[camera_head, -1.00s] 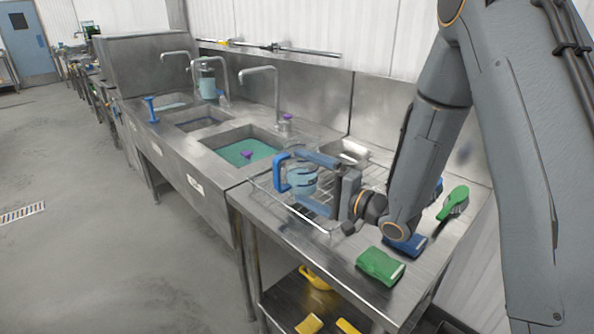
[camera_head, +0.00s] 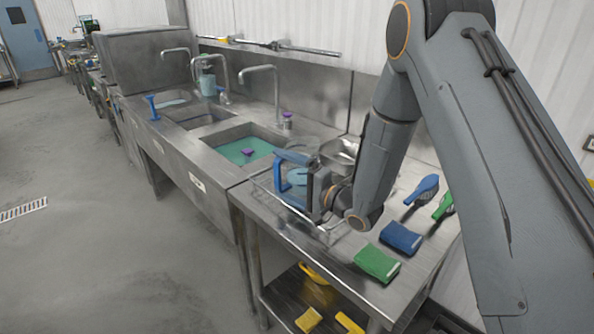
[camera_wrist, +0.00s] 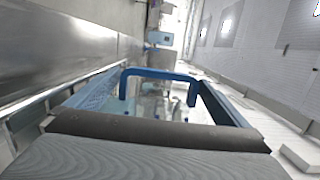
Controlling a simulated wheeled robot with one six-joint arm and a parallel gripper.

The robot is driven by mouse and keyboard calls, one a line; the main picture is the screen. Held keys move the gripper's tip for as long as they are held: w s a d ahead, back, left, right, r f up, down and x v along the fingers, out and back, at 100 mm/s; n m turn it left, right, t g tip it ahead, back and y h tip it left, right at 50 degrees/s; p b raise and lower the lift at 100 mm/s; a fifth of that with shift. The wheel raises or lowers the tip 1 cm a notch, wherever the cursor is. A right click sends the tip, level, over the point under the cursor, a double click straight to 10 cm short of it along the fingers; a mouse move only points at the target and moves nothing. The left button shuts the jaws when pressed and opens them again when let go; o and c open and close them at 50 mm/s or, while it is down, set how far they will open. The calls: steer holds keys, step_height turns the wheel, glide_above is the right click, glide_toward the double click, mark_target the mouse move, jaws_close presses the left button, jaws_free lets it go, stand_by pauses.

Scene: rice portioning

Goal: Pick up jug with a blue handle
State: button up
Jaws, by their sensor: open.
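The clear jug (camera_head: 299,178) stands on the wire rack on the steel counter, partly hidden by my gripper in the head view. Its blue handle (camera_head: 280,176) faces left, toward the sink. My gripper (camera_head: 283,180) is open, and its two fingers reach past the jug, one on either side. In the wrist view the blue handle (camera_wrist: 160,74) spans the space between the two finger ends of my gripper (camera_wrist: 160,97). The clear jug body (camera_wrist: 155,107) shows below it. I cannot tell whether either finger touches the jug.
A metal pan (camera_head: 340,150) sits behind my gripper. A blue sponge (camera_head: 402,238), a green sponge (camera_head: 377,264), a blue brush (camera_head: 424,188) and a green brush (camera_head: 443,208) lie to the right. A water-filled sink (camera_head: 243,150) is left of the rack.

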steer(key=c, duration=1.4)
steer(key=shift+r, duration=0.15)
